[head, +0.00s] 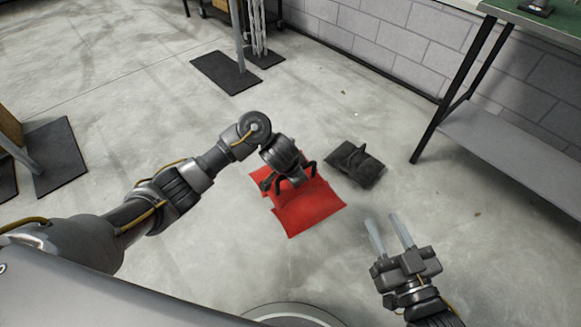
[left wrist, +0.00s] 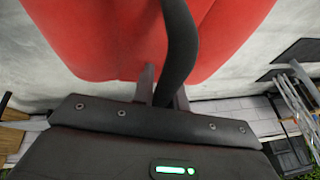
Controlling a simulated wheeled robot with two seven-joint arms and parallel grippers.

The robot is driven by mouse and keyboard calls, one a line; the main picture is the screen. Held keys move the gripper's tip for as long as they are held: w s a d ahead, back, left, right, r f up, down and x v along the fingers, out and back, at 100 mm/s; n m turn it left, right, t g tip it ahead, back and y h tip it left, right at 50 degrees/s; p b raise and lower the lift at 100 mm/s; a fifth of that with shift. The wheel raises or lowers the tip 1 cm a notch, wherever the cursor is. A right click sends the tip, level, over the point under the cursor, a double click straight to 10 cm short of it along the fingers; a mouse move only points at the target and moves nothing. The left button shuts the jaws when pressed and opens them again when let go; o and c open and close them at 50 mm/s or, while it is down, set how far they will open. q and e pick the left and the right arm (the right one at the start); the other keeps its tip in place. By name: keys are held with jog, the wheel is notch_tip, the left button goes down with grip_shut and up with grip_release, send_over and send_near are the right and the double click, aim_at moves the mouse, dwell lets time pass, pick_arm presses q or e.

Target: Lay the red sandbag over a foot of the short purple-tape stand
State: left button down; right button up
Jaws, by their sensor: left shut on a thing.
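The red sandbag (head: 312,212) is in the middle of the head view, below my left gripper (head: 288,180). My left gripper is shut on the bag's black strap handle, which shows large in the left wrist view (left wrist: 178,45). The red cloth (left wrist: 95,35) fills the upper part of that view. I cannot tell whether the bag touches the floor. My right gripper (head: 383,218) is open and empty, at the lower right. I see no purple tape; grey stand poles (head: 238,30) show at the top, but I cannot tell which stand is the short one.
A black sandbag (head: 356,163) lies on the floor right of the red one. Dark mats lie under the poles (head: 224,72) and at the far left (head: 58,155). A shelf table (head: 510,150) stands at the right by a block wall. The floor between is clear.

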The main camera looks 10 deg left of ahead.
pick_arm(q)
jog(key=s+d+r+m+h, duration=0.1)
jog(key=s+d+r+m, duration=0.15)
jog(key=r, duration=0.65)
jog(key=s+d+r+m+h, duration=0.15)
jog(key=d+r, duration=0.25)
jog(key=r, duration=0.4)
jog(key=s+a+r+n+y, duration=0.1)
jog(key=s+a+r, duration=0.3)
jog(key=a, duration=0.5)
jog(key=s+a+r+n+y, duration=0.1)
jog(key=s+a+r+n, duration=0.1)
jog(key=a, duration=0.7)
jog(key=shift+s+a+r, duration=0.2)
jog(key=shift+s+r, duration=0.65)
jog(key=shift+r, duration=0.05)
